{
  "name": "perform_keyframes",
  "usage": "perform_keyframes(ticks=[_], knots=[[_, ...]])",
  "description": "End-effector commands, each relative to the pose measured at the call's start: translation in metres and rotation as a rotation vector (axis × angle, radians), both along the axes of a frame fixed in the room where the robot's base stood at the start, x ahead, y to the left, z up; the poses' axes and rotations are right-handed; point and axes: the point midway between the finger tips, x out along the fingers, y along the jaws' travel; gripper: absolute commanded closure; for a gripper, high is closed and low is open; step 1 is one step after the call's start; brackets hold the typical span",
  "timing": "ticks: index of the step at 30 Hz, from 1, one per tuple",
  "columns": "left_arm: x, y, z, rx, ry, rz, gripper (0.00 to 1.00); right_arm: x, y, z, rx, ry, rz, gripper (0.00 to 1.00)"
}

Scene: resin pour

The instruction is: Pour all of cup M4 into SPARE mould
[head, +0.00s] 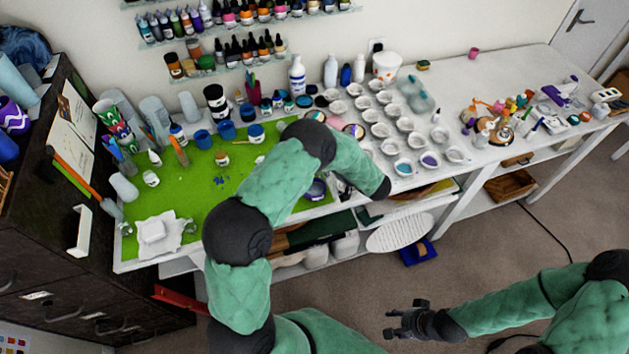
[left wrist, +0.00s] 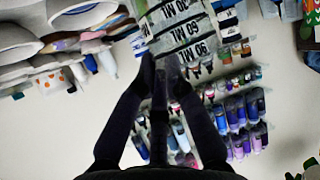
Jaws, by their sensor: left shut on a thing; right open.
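My left gripper (left wrist: 160,68) is shut on a clear cup (left wrist: 183,36) with black ML marks; the cup appears upside down in the left wrist view. Its name and contents cannot be read. In the head view this gripper and cup are hidden by my left arm over the table's front edge. Several white round cups or moulds (head: 405,125) stand in rows right of the arm. One has blue inside (head: 403,167) and one purple (head: 430,160). I cannot tell which is SPARE. My right gripper (head: 397,321) is open and empty, low over the floor.
A green mat (head: 205,185) with blue cups and jars lies left. Wall shelves hold paint bottles (head: 245,50). Small tools and coloured items (head: 500,125) crowd the right. White table (head: 500,75) is bare at back right.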

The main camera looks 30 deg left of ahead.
Motion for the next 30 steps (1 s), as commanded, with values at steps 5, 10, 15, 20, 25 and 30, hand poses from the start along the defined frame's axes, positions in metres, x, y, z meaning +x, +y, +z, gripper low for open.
perform_keyframes(ticks=[5, 10, 15, 20, 25, 30], knots=[[0.004, 0.0, -0.003, 0.011, 0.08, 0.002, 1.0, 0.0, 0.0, 0.011, 0.0, 0.0, 0.0, 0.51], [0.003, 0.0, -0.004, 0.011, 0.081, 0.001, 1.0, 0.0, 0.0, 0.009, 0.0, 0.0, 0.0, 0.51], [0.003, 0.0, 0.0, 0.011, 0.08, 0.001, 1.0, 0.0, 0.0, 0.013, 0.0, 0.0, 0.0, 0.51], [0.004, 0.0, 0.013, 0.012, 0.079, 0.001, 1.0, 0.0, 0.0, 0.024, 0.0, 0.0, 0.0, 0.51], [0.003, 0.0, 0.018, 0.011, 0.08, 0.001, 1.0, 0.0, 0.0, 0.028, 0.0, 0.0, 0.0, 0.51], [0.003, 0.0, 0.016, 0.011, 0.08, 0.001, 1.0, 0.0, 0.0, 0.027, 0.0, 0.0, 0.0, 0.51]])
